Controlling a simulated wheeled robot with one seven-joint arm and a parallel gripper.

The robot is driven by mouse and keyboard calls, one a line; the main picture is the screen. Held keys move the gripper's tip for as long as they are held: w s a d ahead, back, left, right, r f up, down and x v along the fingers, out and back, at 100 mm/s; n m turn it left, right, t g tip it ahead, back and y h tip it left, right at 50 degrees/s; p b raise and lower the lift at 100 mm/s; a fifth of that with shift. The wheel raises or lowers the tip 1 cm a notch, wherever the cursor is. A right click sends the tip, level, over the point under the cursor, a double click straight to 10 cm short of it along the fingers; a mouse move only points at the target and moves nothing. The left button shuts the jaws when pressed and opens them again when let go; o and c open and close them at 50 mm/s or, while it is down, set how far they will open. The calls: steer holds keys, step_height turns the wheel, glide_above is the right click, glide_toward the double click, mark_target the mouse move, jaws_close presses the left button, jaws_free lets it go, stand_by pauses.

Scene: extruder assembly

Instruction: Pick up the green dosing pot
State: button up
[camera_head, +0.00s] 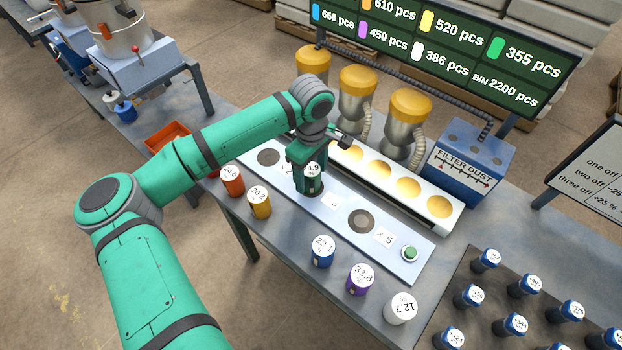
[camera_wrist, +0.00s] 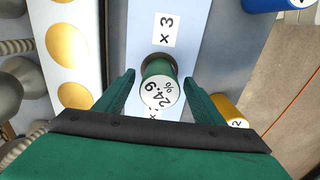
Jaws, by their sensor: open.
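The green dosing pot (camera_wrist: 157,69) has a white lid reading 24.9 %. It stands in a dark round recess on the pale panel (camera_wrist: 205,25), beside a × 3 label. In the head view the pot (camera_head: 313,182) is partly hidden by my gripper (camera_head: 308,178), which points down over it. In the wrist view my gripper (camera_wrist: 160,80) is open, with one finger on each side of the pot. A gap shows between the pot and each finger.
Orange (camera_head: 233,184), yellow (camera_head: 260,206), blue (camera_head: 321,255), purple (camera_head: 358,283) and white (camera_head: 400,311) pots line the panel's front. A white trough (camera_head: 447,222) and yellow-topped hoppers (camera_head: 357,95) stand behind. Several blue-capped pots (camera_head: 510,325) stand on the right.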

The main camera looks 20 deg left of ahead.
steer(key=shift+w, duration=0.1)
steer(key=c, duration=1.2)
steer(key=shift+d, duration=0.1)
steer(key=shift+c, duration=0.2)
